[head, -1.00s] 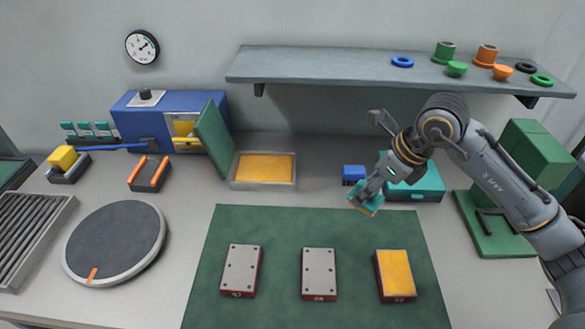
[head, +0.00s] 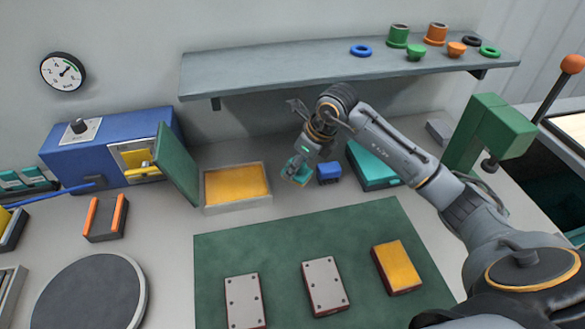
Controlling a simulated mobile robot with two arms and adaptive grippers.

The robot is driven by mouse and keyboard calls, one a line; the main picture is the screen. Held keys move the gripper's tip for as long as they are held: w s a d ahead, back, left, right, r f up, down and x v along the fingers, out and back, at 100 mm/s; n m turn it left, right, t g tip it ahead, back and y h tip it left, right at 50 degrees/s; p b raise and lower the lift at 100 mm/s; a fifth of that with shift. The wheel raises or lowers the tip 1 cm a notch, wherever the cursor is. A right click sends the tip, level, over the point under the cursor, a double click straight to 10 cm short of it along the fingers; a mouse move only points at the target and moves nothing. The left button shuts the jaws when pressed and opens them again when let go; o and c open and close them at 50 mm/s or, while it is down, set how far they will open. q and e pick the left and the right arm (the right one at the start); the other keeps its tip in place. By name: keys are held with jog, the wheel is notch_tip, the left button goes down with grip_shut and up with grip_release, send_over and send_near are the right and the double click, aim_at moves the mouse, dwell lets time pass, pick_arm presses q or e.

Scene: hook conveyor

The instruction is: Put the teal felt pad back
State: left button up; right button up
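The teal felt pad (head: 296,173) is a small teal block with a tan edge, tilted and held above the worktop. My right gripper (head: 303,163) is shut on it; the fingers hide part of it. The pad is between the shallow grey tray with a yellow-orange bed (head: 237,185) and a small blue block (head: 329,173). A larger teal box (head: 374,165) lies to the right of the blue block, behind my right arm. My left gripper is not in view.
A green mat (head: 225,257) bears two grey-topped plates (head: 325,285) and one yellow-topped block (head: 397,266). A green lid (head: 177,165) stands upright left of the tray. A shelf (head: 290,75) overhangs behind. A green press (head: 490,130) stands right.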

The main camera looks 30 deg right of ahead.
jog(key=w+f, duration=0.2)
jog(key=shift+w+d+f, duration=0.1)
jog(key=shift+d+f, duration=0.1)
jog(key=shift+f, duration=0.15)
jog(key=shift+w+f+p, duration=0.25)
jog(key=shift+f+p, duration=0.05)
jog(key=shift+p, duration=0.1)
notch_tip(320, 180, down, 2)
jog(key=shift+f+p, duration=0.1)
jog(key=shift+p, duration=0.65)
jog(key=shift+f, duration=0.35)
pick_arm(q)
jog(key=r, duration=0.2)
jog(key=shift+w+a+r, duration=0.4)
pick_arm(e)
jog(key=shift+f, duration=0.1)
jog(key=shift+f, duration=0.15)
jog(key=o, duration=1)
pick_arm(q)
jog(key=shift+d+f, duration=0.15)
